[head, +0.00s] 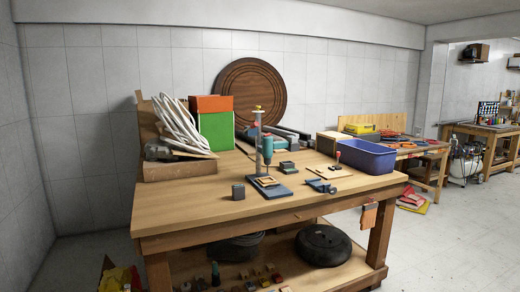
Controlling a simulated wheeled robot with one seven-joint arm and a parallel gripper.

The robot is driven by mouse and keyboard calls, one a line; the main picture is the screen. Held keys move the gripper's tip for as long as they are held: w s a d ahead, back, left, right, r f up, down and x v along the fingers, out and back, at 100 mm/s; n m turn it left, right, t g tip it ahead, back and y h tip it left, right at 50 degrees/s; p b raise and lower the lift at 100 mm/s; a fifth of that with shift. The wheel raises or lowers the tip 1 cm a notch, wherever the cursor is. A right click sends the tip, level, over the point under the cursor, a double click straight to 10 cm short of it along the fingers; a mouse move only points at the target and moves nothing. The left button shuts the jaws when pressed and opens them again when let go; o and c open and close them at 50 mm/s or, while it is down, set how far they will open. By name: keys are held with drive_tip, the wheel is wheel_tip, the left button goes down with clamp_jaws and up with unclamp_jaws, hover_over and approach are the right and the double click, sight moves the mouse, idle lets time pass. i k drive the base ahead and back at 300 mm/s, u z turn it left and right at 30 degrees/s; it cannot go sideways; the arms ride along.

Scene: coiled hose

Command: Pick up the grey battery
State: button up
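A small dark grey boxy object (238,191) stands upright on the wooden workbench (200,211), left of the drill stand. It looks like the grey battery, but it is too small to be sure. Another small grey-green item (288,168) lies farther back, right of the drill stand, and I cannot tell what it is. My gripper is not in view, so I cannot see its state or its distance from these things.
A teal drill in a stand (266,155) rises right of the grey object. A wooden crate (180,170) with white coiled hose (185,128) is back left. A blue bin (366,156) sits on the right. The bench's front left is clear.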

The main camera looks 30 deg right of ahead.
sight(291, 139)
drive_tip(key=z, duration=0.6)
drive_tip(key=i, duration=0.4)
drive_tip(key=z, duration=0.65)
drive_tip(key=i, duration=0.9)
drive_tip(key=u, duration=0.7)
drive_tip(key=i, duration=0.6)
drive_tip(key=u, duration=0.65)
